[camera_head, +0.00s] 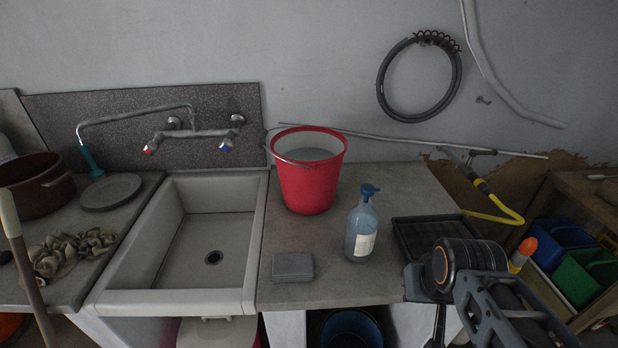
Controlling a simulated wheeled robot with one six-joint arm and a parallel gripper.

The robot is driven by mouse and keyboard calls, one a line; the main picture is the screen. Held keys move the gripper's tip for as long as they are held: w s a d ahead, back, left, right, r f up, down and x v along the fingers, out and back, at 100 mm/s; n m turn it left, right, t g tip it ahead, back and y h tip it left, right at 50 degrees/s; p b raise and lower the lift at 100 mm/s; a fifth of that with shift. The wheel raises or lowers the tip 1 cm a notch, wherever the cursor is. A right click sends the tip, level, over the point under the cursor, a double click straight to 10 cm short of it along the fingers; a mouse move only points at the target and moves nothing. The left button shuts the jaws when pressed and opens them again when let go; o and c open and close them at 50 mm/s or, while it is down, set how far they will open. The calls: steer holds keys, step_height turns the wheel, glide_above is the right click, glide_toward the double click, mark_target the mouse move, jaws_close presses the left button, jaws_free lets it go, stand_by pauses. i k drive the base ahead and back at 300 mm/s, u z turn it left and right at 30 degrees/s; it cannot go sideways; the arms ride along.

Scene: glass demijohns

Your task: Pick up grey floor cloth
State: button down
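A crumpled grey-beige cloth (68,252) lies in a loose heap on the left counter, left of the sink. A brown stick leans in front of its left side and hides a little of it. My arm shows at the lower right, far from the cloth across the sink and the right counter. The dark end of my arm, with my gripper (428,300), is at the front edge of the right counter. Its fingers are not clear enough to tell open from shut.
The sink (255,240) lies right of the cloth. A brown pot (40,190) and a round grey lid (111,192) stand behind it.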

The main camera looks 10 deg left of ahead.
mark_target(296, 267)
steer(key=u, duration=0.55)
steer(key=k, duration=1.25)
steer(key=u, duration=0.95)
steer(key=i, duration=1.3)
steer(key=z, duration=0.8)
